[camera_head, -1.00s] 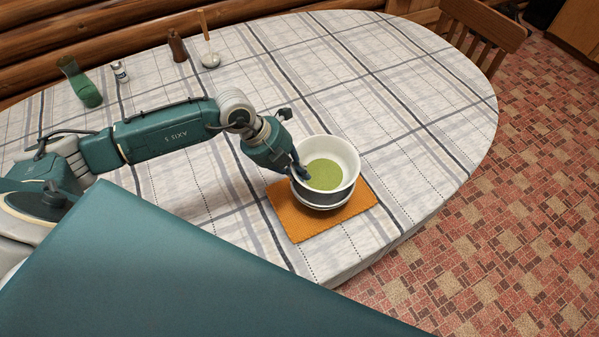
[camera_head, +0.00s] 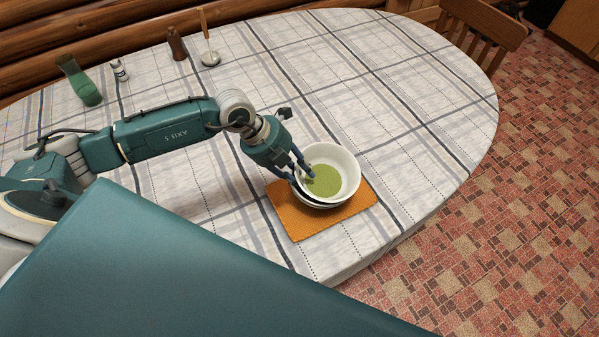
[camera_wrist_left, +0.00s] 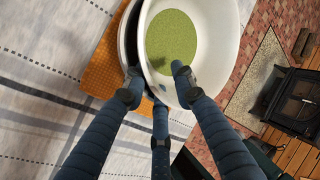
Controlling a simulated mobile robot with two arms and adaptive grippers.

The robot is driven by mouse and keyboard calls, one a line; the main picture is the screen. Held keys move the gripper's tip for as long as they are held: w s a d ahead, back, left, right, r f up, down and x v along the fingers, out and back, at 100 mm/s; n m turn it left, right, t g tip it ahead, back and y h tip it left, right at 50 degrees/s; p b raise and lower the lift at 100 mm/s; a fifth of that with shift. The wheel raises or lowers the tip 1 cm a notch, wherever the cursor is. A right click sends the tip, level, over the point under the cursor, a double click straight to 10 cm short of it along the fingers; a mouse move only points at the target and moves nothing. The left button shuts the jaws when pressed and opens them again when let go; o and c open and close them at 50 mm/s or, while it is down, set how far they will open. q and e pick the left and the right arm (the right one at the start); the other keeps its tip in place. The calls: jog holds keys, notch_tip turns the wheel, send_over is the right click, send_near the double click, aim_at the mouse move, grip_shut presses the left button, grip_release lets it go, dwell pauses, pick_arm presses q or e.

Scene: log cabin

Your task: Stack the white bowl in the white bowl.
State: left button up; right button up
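The upper white bowl (camera_head: 345,170), green on its inner bottom, sits nested in the lower white bowl (camera_head: 322,207), slightly tilted. Only a strip of the lower bowl's rim and side shows under it. Both are on an orange mat (camera_head: 300,226). My left gripper (camera_head: 301,174) is at the upper bowl's left rim, with its fingers spread apart. In the left wrist view, one fingertip is inside the upper bowl (camera_wrist_left: 222,45) and the others are outside its wall. My right gripper is not in view.
The bowls stand near the front edge of the table with a checked cloth (camera_head: 400,110). A green bottle (camera_head: 80,82), a small shaker (camera_head: 120,71), a brown mill (camera_head: 177,46) and a ladle (camera_head: 209,55) stand at the back left. A wooden chair (camera_head: 480,30) is behind the table.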

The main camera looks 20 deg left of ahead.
pick_arm(q)
jog(key=b+v, duration=0.4)
jog(key=v, duration=0.8)
jog(key=shift+r, duration=0.3)
